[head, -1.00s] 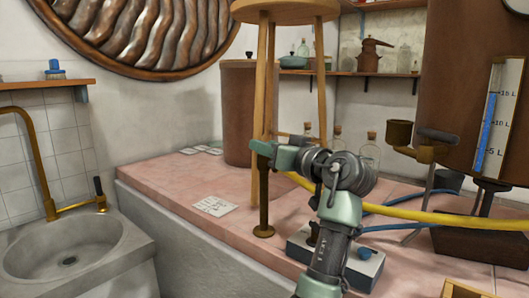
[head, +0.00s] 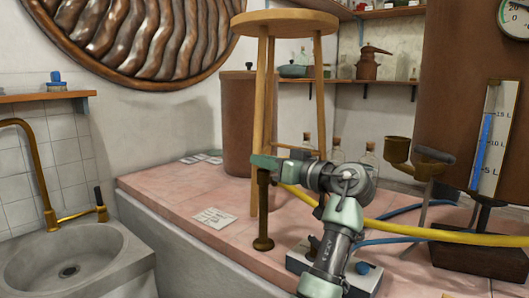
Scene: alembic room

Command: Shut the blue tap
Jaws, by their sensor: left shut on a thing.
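A small blue tap (head: 363,268) sits on a grey box (head: 300,262) at the front of the pink counter, partly behind my left arm. I cannot tell whether it is open or shut. My left gripper (head: 263,164) is up and to the left of the tap, well apart from it. It is shut on the upper end of an upright bronze rod (head: 263,212) with a flared foot. I cannot tell whether the foot touches the pink tiles. My right gripper is out of view.
A wooden stool (head: 285,20) stands behind the rod. A yellow hose (head: 430,232) and a blue hose (head: 395,241) cross the counter. A dark block (head: 475,258) and a level gauge (head: 494,140) stand right. A sink (head: 100,250) is left.

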